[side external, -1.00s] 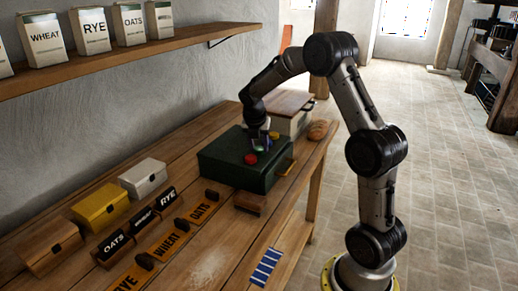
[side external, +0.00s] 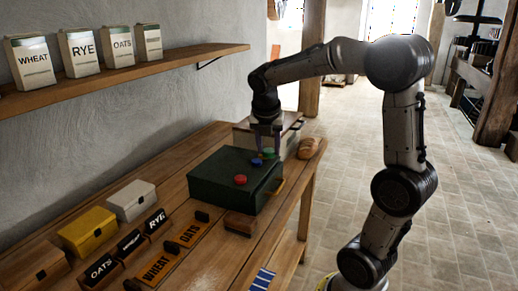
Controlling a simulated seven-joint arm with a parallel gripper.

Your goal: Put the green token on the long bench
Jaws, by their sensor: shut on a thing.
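The green token (side external: 269,154) is between the fingertips of my gripper (side external: 267,150), which is shut on it and points down. The token is at or just above the top of a dark green box (side external: 215,178); I cannot tell if they touch. A blue token (side external: 257,162) and a red token (side external: 240,180) lie on the box lid, nearer the camera. The long wooden bench (side external: 190,205) runs along the wall and carries the box.
A cream box (side external: 290,140) and a bread loaf (side external: 308,148) stand behind the green box. Small coloured boxes, including a yellow one (side external: 88,232), and labelled blocks fill the near left. A small brown block (side external: 241,223) and blue striped cloth (side external: 262,279) lie in front. Some bench surface between them is bare.

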